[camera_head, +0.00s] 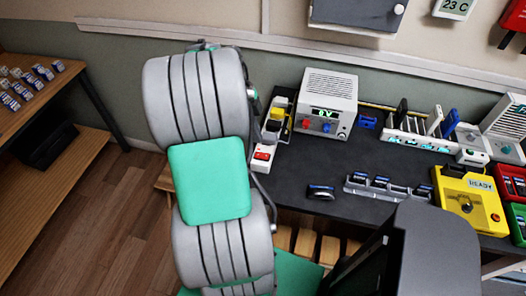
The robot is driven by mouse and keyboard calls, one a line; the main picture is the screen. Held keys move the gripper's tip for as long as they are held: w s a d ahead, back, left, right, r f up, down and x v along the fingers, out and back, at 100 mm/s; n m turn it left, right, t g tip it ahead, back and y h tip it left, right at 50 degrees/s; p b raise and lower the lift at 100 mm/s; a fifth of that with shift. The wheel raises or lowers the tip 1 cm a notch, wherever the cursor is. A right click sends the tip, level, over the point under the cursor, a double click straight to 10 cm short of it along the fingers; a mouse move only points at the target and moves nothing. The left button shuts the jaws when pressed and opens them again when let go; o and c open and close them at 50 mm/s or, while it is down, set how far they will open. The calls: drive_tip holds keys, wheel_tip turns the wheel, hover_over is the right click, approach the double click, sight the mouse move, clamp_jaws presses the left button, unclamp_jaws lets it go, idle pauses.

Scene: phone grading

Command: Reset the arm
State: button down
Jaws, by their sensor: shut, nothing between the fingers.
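My arm (215,180) rises through the left middle of the head view as thick grey ribbed links with a green panel between them. It is bent, with its top near the wall rail. I cannot make out my gripper's fingers in this view. A dark grey block (435,255) fills the lower right front and hides part of the bench's front edge; I cannot tell which part it is.
A wooden table (40,110) with small items stands left. Floor between is clear.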

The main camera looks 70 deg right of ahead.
drive_tip(key=shift+r, duration=0.1)
idle(0.3)
drive_tip(key=w+a+f+n+t, duration=0.3)
drive_tip(key=a+n, duration=0.7)
drive_tip(key=n, duration=1.1)
drive_tip(key=w+a+r+n+t, duration=0.1)
drive_tip(key=w+a+r+n, duration=0.2)
drive_tip(key=a, duration=0.6)
drive_tip(key=w+a+r+n+t, duration=0.1)
drive_tip(key=w+a+r+n, duration=0.2)
drive_tip(key=a, duration=0.6)
drive_tip(key=w+a+r+n+t, duration=0.2)
drive_tip(key=w+a+r+n, duration=0.2)
drive_tip(key=a, duration=0.6)
drive_tip(key=w+n, duration=0.2)
drive_tip(key=n, duration=0.1)
drive_tip(key=shift+n+y, duration=0.3)
